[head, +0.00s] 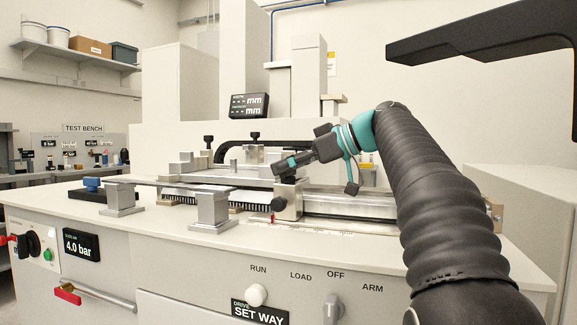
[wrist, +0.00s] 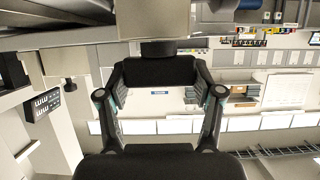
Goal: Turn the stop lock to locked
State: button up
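The metal stop block (head: 292,201) sits on the rail at the front of the machine bed. A round black knob (head: 279,204) is on its front face. On top is a black lock handle (head: 288,179), partly hidden by my gripper (head: 284,165). In the wrist view the handle (wrist: 160,71) is a wide black bar on a short stem, between my two fingers. The fingertips meet both ends of the bar, so my gripper looks shut on it. No lock marking is readable.
A grey clamp block (head: 212,207) stands on the bench left of the stop block. A display (head: 249,105) stands behind. The front panel has a SET WAY sign (head: 260,312) and a selector knob (head: 333,308). The bench front edge is clear.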

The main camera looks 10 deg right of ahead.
jog(key=shift+f+m+t+h+b, duration=0.15)
jog(key=shift+m+t+h+b, duration=0.15)
jog(key=shift+m+b, duration=0.15)
jog(key=shift+a+m+t+h+b, duration=0.1)
jog(key=shift+m+t+h+b, duration=0.6)
jog(key=shift+m+t+b, duration=0.25)
jog(key=m+t+h+b, duration=0.1)
jog(key=m+t+h, duration=0.1)
jog(key=m+h, duration=0.1)
jog(key=shift+m+h, duration=0.3)
jog(key=m+h, duration=0.1)
jog(key=m+t+h+p, duration=0.1)
jog(key=h, duration=0.1)
jog(key=shift+r+m, duration=0.25)
jog(key=shift+m, duration=0.05)
jog(key=m+h+p, duration=0.1)
jog(key=m+h, duration=0.2)
jog(key=h, duration=0.1)
jog(key=shift+t, duration=0.25)
jog(key=m+g+h, duration=0.1)
jog(key=m+h, duration=0.3)
jog(key=shift+f, duration=0.1)
jog(key=shift+m+g+h, duration=0.6)
jog(key=shift+m+h, duration=0.3)
jog(key=shift+h, duration=0.1)
